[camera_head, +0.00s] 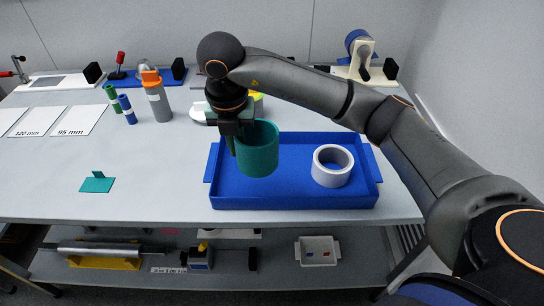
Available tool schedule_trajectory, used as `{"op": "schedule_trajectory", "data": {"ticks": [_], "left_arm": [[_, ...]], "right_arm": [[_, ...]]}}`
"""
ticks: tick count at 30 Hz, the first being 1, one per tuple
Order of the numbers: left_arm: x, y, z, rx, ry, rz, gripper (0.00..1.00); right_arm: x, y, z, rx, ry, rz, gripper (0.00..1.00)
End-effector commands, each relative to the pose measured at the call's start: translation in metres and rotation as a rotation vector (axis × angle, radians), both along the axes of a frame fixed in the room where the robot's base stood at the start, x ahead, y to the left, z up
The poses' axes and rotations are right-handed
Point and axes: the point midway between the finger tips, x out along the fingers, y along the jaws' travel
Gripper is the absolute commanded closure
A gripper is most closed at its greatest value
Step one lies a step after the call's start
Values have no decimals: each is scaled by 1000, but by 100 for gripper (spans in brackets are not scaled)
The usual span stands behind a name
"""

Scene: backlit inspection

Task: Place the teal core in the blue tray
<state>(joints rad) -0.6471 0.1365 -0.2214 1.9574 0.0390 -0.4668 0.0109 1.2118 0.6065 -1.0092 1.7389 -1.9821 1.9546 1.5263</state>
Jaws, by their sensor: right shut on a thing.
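The teal core (257,152) is a short hollow cylinder, upright with its open end up. My right gripper (234,140) is shut on its left wall. The core appears over the left part of the blue tray (295,201); I cannot tell whether it touches the tray floor. The tray is shallow and wide with a handle at each end, near the table's front edge. A white-grey core (333,178) stands in its right half. My left gripper is not in view.
A teal bracket (97,184) lies at the left front of the table (150,200). A grey canister with an orange top (157,98) and green and blue tubes (126,109) stand behind. The table left of the tray is mostly clear. A lower shelf holds other items.

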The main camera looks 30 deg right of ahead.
Motion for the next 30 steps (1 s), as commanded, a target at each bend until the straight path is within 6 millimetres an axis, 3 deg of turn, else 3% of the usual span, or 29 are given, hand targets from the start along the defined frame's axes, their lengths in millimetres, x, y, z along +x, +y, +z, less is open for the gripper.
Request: {"op": "schedule_trajectory", "data": {"ticks": [4, 9, 20, 24, 30], "left_arm": [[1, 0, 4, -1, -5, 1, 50], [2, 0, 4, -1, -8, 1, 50], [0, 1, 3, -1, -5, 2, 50], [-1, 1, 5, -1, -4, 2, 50], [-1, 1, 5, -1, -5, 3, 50]], "right_arm": [[9, -38, -16, -2, 3, -6, 100], [15, -56, -45, 0, 2, 0, 100], [22, -83, -78, -1, 3, -2, 100], [21, -79, -99, 0, 2, 3, 100], [22, -79, -104, 0, -1, 3, 100]]}}
